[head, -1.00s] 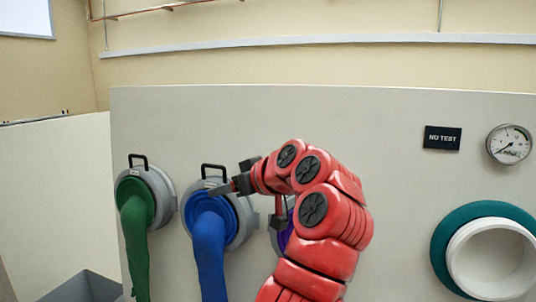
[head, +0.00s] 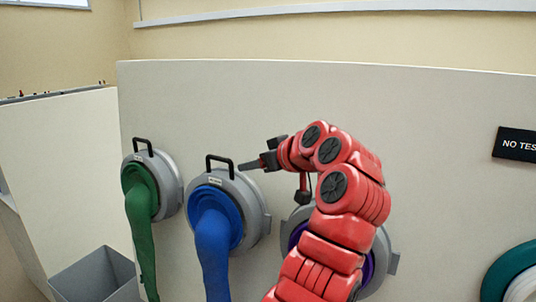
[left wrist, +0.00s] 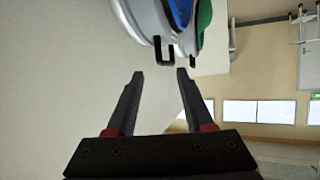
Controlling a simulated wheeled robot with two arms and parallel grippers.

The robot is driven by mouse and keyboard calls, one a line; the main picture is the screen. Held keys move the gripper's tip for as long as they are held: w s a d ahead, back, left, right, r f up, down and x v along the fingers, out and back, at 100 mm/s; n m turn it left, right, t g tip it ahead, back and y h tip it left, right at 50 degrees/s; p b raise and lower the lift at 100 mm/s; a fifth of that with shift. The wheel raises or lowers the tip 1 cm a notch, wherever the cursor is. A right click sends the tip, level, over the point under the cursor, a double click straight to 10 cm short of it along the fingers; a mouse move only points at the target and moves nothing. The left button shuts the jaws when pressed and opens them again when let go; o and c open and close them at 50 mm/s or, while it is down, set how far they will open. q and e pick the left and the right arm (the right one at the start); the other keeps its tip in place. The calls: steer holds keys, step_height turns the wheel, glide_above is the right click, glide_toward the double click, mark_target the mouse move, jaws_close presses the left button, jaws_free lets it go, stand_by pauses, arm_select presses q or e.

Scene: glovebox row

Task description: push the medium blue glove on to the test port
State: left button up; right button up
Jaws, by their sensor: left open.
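The blue glove (head: 212,240) hangs from a grey ring (head: 259,209) with a black handle (head: 220,158) on the panel. My left gripper (head: 249,165) is open and empty, just right of that handle in the head view. In the left wrist view, the open fingers (left wrist: 160,74) point toward a black handle (left wrist: 163,50), which shows just beyond the tips, between them. Part of the blue glove (left wrist: 180,10) shows above. The test port, a white ring (head: 524,287) inside a teal collar (head: 498,276), is cut off at the lower right. My right gripper is not in view.
A green glove (head: 140,215) on its own ring hangs to the left. A purple glove (head: 367,270) on a grey ring is mostly hidden behind my arm. A grey bin (head: 95,280) stands at lower left.

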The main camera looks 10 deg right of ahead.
mark_target(233, 168)
arm_select(q)
steer(key=p+x, duration=0.4)
steer(key=x, duration=0.7)
steer(key=shift+w+a+p, duration=0.15)
steer(key=shift+w+p, duration=0.15)
steer(key=shift+w, duration=0.05)
steer(key=shift+w+a+f, duration=0.2)
steer(key=shift+w+f, duration=0.3)
jaws_close()
stand_by(0.6)
stand_by(1.2)
stand_by(0.3)
